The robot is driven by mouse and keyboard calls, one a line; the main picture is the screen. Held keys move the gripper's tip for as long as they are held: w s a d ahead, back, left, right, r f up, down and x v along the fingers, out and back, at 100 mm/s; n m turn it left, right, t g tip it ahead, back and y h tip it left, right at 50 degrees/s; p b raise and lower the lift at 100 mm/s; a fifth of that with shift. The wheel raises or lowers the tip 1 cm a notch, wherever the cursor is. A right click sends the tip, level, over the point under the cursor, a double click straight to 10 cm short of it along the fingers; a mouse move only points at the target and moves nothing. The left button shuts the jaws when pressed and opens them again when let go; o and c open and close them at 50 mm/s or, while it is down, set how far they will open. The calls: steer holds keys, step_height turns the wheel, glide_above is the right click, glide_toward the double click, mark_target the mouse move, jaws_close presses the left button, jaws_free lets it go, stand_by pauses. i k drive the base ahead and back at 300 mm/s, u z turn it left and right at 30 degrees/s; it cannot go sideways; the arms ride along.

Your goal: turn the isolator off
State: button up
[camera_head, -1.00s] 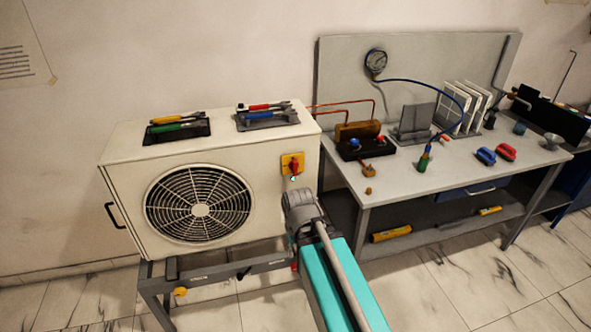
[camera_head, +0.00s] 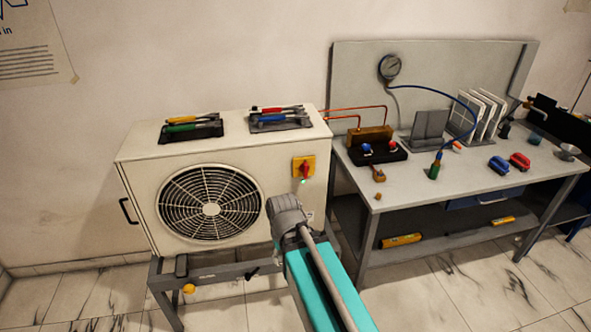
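The isolator (camera_head: 304,168) is a red knob on a yellow plate, on the right part of the white unit's front (camera_head: 140,180). A small green light shows just below the knob. The knob's red handle looks roughly upright. My arm reaches up from the bottom of the picture, with a teal link and a grey rounded joint below and left of the isolator. My gripper is not visible, and no fingers show near the isolator. Nothing covers the isolator in this view.
The white unit has a round fan grille (camera_head: 210,204) and stands on a grey frame (camera_head: 215,271). Tool trays lie on top. Open floor lies in front.

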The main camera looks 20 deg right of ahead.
mark_target(304, 168)
steer(key=u, duration=0.45)
steer(key=k, duration=0.85)
steer(key=z, duration=0.7)
steer(key=i, duration=1)
